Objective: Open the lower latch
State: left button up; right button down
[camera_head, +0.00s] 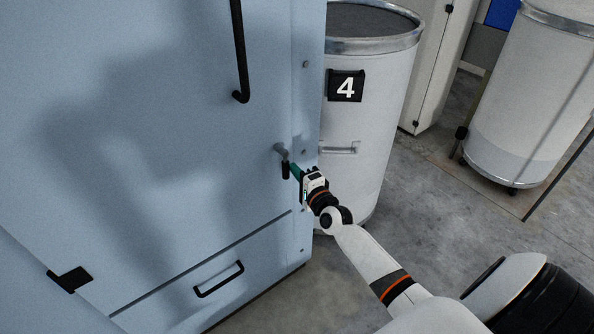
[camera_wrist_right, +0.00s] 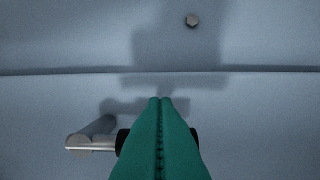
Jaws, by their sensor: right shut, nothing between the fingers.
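The lower latch (camera_head: 279,148) is a small grey pivot with a black-gripped handle hanging down, near the right edge of the pale blue cabinet door (camera_head: 180,130). In the right wrist view, its round grey pivot and metal bar (camera_wrist_right: 90,145) are at the lower left. Its black grip shows on both sides of the fingers, which hide its middle. My right gripper (camera_head: 295,171) has green fingers, shut and empty, just right of the handle. The fingers also fill the lower middle of the right wrist view (camera_wrist_right: 160,101). Whether they touch the grip, I cannot tell. My left gripper is not in view.
A black door handle (camera_head: 241,60) is above the latch, and a drawer with a black pull (camera_head: 219,280) is below. A white drum marked 4 (camera_head: 378,120) stands close behind my right gripper. Another drum (camera_head: 525,100) stands farther right. Grey floor (camera_head: 450,215) lies between.

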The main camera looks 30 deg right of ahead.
jog(key=shift+a+f+m+p, duration=0.15)
jog(key=shift+a+m+p, duration=0.25)
jog(key=shift+m, duration=0.4)
jog(key=shift+s+a+m+g+p, duration=0.1)
jog(key=shift+a+m+g+p, duration=0.2)
jog(key=shift+a+m+p, duration=0.65)
jog(key=a+r+m+g+y+p, duration=0.1)
jog(key=a+r+m+p, duration=0.3)
jog(key=m+p, duration=0.5)
jog(key=shift+s+a+r+m+y, duration=0.2)
jog(key=shift+a+m+y, duration=0.5)
jog(key=shift+m, duration=1.35)
